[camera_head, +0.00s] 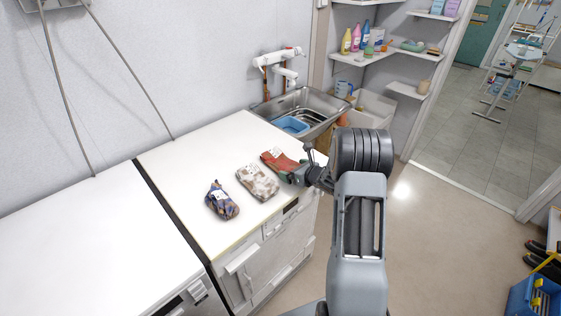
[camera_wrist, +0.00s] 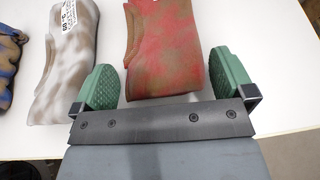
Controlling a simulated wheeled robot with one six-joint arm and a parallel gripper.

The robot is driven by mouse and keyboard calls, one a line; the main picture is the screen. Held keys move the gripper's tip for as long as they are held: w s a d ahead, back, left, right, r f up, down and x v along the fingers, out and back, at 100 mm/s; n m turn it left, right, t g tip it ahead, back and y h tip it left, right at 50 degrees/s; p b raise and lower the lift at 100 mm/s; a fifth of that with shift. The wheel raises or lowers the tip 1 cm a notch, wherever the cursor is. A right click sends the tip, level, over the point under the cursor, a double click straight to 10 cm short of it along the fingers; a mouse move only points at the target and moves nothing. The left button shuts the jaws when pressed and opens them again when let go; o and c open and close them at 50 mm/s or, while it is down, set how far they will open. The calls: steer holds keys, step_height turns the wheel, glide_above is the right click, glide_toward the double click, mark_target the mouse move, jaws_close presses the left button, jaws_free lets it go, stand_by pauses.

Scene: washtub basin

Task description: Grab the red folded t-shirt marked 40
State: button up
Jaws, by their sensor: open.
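The red folded t-shirt (camera_head: 280,161) lies on the white top of the machine, the rightmost of three folded garments and closest to the sink. In the wrist view the red t-shirt (camera_wrist: 165,50) is red with brown patches, its near end between the fingers. My gripper (camera_wrist: 165,88) is open, one green finger on each side of that near end; I cannot tell if they touch it. In the head view my gripper (camera_head: 309,168) is at the shirt's right end. The number 40 is not readable in either view.
A white-brown folded garment (camera_head: 257,182) lies left of the red one, with a white label (camera_wrist: 69,14). A dark blue and brown garment (camera_head: 221,201) lies farther left. A steel sink (camera_head: 302,108) with a blue tub stands behind. The white top (camera_head: 195,165) is otherwise clear.

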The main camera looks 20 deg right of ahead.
steer(key=shift+x, duration=1.05)
steer(key=shift+c, duration=0.2)
steer(key=c, duration=0.7)
steer(key=shift+r, duration=0.1)
